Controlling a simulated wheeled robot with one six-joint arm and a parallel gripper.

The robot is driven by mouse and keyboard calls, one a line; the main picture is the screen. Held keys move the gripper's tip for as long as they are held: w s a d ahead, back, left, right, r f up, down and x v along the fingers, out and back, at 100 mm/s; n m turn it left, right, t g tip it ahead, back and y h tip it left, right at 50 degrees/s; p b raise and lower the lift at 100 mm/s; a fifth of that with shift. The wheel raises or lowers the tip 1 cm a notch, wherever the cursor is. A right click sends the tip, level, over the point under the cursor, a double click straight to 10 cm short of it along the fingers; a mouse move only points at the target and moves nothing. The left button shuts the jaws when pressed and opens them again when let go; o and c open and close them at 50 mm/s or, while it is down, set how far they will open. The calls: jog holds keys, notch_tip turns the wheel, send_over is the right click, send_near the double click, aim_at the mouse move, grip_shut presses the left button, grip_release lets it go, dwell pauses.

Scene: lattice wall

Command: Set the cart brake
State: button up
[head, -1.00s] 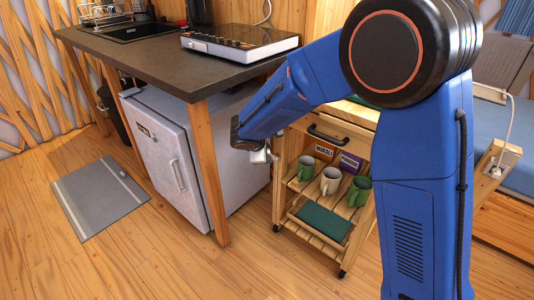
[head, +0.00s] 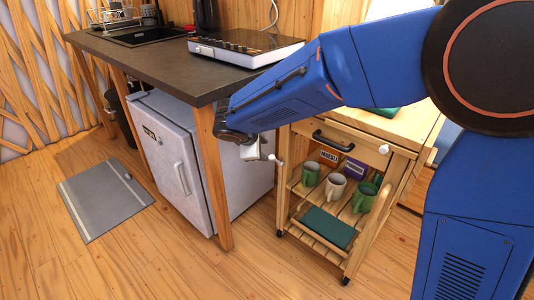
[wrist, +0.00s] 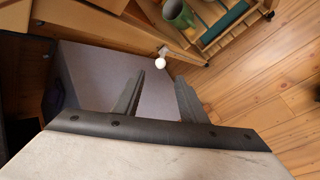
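The wooden cart (head: 340,195) stands to the right of the fridge, with a drawer on top and slatted shelves below. A small lever with a white ball knob (head: 279,162) sticks out at its left side. The knob (wrist: 160,63) also shows in the wrist view, in line with the gap between my fingers, just past their tips. My gripper (head: 258,150) is beside the cart's left side, close to the knob. In the wrist view my gripper (wrist: 160,77) has its two dark fingers apart with nothing between them. I cannot tell whether it touches the knob.
The cart carries green mugs (head: 364,196), a pale mug (head: 335,187) and a green book (head: 328,226). A white fridge (head: 170,155) and the counter leg (head: 213,180) stand left of my gripper. A dark countertop (head: 170,60) is above.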

jog(key=v, duration=0.4)
jog(key=shift+s+r, duration=0.2)
jog(key=shift+r, duration=0.05)
jog(key=s+d+r+m+g, duration=0.15)
jog(key=s+d+m, duration=0.3)
jog(key=d, duration=0.75)
jog(key=s+d+r+m+g, duration=0.1)
jog(key=s+d+r+m, duration=0.3)
jog(key=d, duration=0.9)
jog(key=s+d+f+m+y, duration=0.1)
jog(key=s+d+m, duration=0.3)
jog(key=s, duration=0.6)
jog(key=s+d+f+m+y, duration=0.1)
jog(key=s+d+f+m, duration=0.2)
jog(key=s, duration=0.8)
jog(key=d+m, duration=0.2)
jog(key=d, duration=0.2)
jog(key=shift+y, duration=0.4)
